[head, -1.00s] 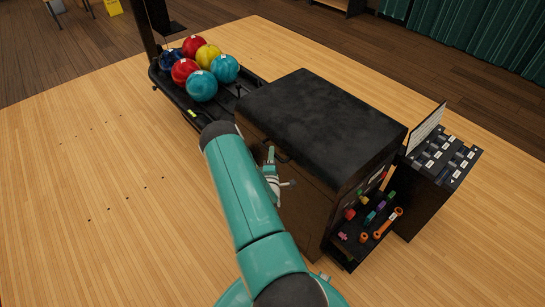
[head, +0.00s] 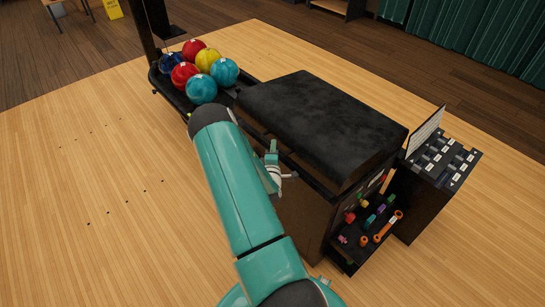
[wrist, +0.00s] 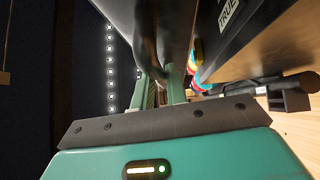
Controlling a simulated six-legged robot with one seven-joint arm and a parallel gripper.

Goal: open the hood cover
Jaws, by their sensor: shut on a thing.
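The black hood cover (head: 325,115) tops the ball return cabinet (head: 300,205) in the head view. Its near long edge is raised a little, with a dark gap between lid and cabinet. My gripper (head: 274,160) is at that near edge, partly behind my teal arm. In the wrist view my gripper (wrist: 160,85) has its two green fingers closed at the underside of a dark part, which looks like the hood cover (wrist: 150,25). The handle itself is hidden between the fingers.
A ball rack with several bowling balls (head: 202,88) adjoins the cabinet's far left end. Open shelves with small coloured items (head: 365,222) and a side stand with a labelled top (head: 445,155) are on the right. The wooden lane floor (head: 100,200) at left is clear.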

